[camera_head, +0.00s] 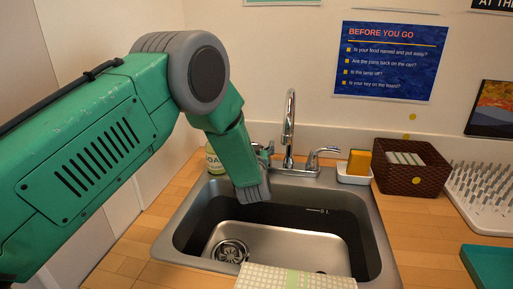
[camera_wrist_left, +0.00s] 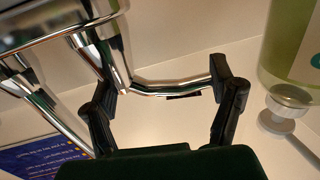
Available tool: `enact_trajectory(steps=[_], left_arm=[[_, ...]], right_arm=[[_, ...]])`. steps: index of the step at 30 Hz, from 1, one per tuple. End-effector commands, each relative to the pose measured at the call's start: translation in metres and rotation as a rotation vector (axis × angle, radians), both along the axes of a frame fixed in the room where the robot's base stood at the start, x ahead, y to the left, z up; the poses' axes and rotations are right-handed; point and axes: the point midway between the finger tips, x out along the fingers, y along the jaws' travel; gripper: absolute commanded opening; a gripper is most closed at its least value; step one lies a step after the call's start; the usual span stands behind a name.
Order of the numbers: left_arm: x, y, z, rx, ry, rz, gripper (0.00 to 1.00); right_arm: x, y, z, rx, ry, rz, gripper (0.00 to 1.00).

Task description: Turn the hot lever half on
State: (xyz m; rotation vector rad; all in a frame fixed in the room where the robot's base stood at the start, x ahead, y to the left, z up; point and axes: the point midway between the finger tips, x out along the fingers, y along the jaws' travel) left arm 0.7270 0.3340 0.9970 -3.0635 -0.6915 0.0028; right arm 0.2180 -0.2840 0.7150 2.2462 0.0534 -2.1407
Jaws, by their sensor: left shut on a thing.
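The chrome faucet (camera_head: 289,130) stands behind the sink, with a curved spout and a right lever (camera_head: 324,154). In the head view, my left arm comes down in front of the hot lever on the faucet's left side and mostly hides it. My left gripper (camera_head: 264,154) is at that lever. In the left wrist view, the hot lever (camera_wrist_left: 170,88) is a thin chrome bar running between the two dark fingers of the gripper (camera_wrist_left: 165,92), which are shut on it, one finger at each end. Its exact turn is hard to tell. My right gripper is out of view.
A soap bottle (camera_head: 214,160) stands left of the faucet, close to my arm; it also shows in the left wrist view (camera_wrist_left: 296,45). A sponge holder (camera_head: 354,176), a brown basket (camera_head: 412,177) and a drying rack (camera_head: 480,195) stand right. A cloth (camera_head: 290,279) hangs over the sink's front.

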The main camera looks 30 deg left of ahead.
Motion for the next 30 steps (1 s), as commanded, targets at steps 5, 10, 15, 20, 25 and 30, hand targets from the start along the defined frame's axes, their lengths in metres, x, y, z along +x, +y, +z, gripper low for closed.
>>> enact_trajectory(steps=[5, 10, 15, 20, 25, 30], left_arm=[[-0.005, 0.001, -0.001, 0.007, -0.002, 0.159, 0.26], [-0.010, -0.002, -0.001, 0.005, -0.003, 0.303, 0.26], [-0.014, -0.005, -0.002, 0.006, -0.003, 0.425, 0.26], [-0.016, -0.007, -0.002, 0.007, -0.002, 0.514, 0.26], [-0.019, -0.009, -0.002, 0.006, 0.001, 0.574, 0.26], [-0.020, -0.009, -0.001, 0.007, 0.001, 0.601, 0.26]], right_arm=[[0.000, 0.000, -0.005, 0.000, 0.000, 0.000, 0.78], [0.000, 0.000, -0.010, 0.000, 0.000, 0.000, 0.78], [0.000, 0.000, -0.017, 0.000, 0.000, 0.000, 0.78], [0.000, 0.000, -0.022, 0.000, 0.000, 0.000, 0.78], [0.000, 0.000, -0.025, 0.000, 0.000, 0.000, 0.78], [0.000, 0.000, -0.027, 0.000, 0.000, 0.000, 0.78]])
